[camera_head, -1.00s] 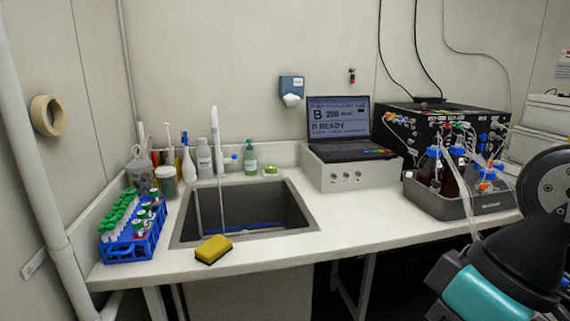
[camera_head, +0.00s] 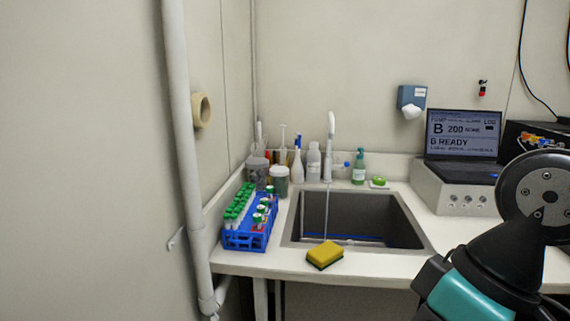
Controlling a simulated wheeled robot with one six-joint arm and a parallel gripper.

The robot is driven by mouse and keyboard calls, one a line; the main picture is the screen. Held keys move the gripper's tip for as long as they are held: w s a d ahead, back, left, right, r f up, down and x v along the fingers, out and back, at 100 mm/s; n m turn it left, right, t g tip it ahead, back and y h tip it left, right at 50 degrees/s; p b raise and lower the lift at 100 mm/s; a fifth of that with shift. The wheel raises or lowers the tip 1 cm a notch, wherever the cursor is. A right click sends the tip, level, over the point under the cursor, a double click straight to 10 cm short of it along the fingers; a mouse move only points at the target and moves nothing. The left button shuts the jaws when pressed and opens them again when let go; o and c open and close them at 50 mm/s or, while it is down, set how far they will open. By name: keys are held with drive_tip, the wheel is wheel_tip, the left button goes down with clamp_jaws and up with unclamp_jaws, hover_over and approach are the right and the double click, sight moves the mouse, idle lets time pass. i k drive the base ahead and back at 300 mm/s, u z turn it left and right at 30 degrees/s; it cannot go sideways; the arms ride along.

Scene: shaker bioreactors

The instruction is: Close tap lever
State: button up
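The white tap (camera_head: 331,145) stands upright behind the sink (camera_head: 297,213). A thin stream of water runs from it down into the basin. Its small lever with a blue end (camera_head: 347,164) sticks out to the right of the tap's base. Part of my arm fills the lower right of the view, well to the right of the tap and nearer to me. The gripper's fingers are not visible, so I cannot tell how they stand.
A yellow sponge (camera_head: 325,255) lies on the sink's front edge. A blue tube rack (camera_head: 247,238) stands left of the sink. Bottles and a green-labelled bottle (camera_head: 359,168) line the back. A laptop (camera_head: 463,137) sits on a box at right. A vertical pipe (camera_head: 184,150) runs at left.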

sight(347, 164)
drive_tip(key=u, duration=0.25)
drive_tip(key=i, duration=1.25)
drive_tip(key=z, duration=0.55)
